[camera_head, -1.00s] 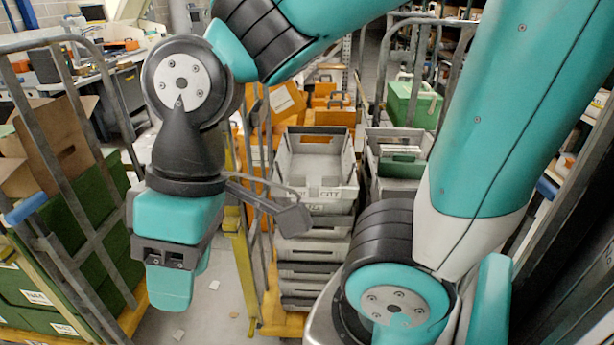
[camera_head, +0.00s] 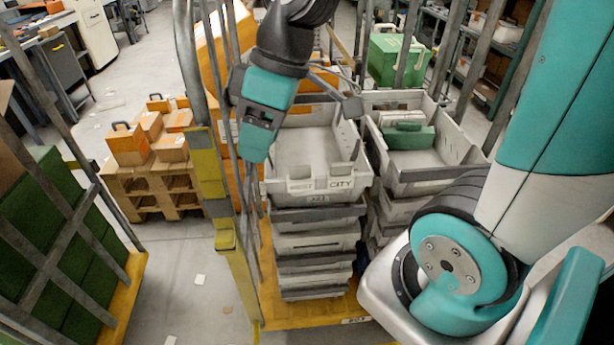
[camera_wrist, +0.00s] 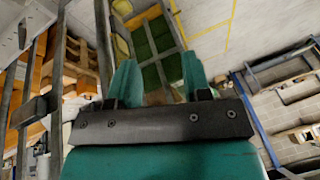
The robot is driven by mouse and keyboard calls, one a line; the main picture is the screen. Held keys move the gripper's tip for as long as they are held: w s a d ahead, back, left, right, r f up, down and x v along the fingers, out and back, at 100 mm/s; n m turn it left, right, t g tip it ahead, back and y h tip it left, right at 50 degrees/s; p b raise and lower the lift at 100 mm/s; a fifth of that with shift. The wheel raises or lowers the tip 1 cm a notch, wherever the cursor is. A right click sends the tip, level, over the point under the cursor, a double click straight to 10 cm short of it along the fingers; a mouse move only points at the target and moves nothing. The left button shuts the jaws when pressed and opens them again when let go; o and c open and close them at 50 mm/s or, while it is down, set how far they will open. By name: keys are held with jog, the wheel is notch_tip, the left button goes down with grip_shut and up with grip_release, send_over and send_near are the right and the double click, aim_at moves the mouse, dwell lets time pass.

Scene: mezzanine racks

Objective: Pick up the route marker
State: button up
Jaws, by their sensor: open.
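My gripper (camera_head: 254,140) hangs fingers down in the head view, at the left side of the top grey tray (camera_head: 345,180) of the near stack. In the wrist view my gripper (camera_wrist: 160,85) has its two teal fingers apart with nothing between them. I cannot clearly tell any separate thing as the route marker. Part of the tray's left side is hidden behind my gripper.
A second grey tray (camera_head: 455,155) holding a green box stands to the right. A yellow and grey cage post (camera_head: 208,165) rises close left of my gripper. A wooden pallet (camera_head: 150,192) with orange cases stands further left. Green boxes (camera_head: 60,220) fill a cage at the left edge.

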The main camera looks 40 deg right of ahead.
jog(key=w+d+f+n+t+b, duration=0.15)
jog(key=w+d+f, duration=0.25)
jog(key=w+d, duration=0.5)
jog(key=n+b, duration=0.1)
jog(key=b, duration=0.1)
send_near(301, 167)
jog(key=shift+h, duration=0.3)
jog(key=p+x, duration=0.2)
jog(key=x, duration=0.2)
jog(key=shift+a+f, duration=0.1)
jog(key=shift+f, duration=0.2)
jog(key=shift+a+p+x, duration=0.15)
jog(key=shift+p+x, duration=0.3)
jog(key=shift+x, duration=1.05)
jog(key=shift+a+p+x, duration=0.1)
jog(key=shift+p+x, duration=0.35)
jog(key=shift+x, duration=1)
jog(key=shift+r, duration=0.1)
jog(key=c, duration=0.8)
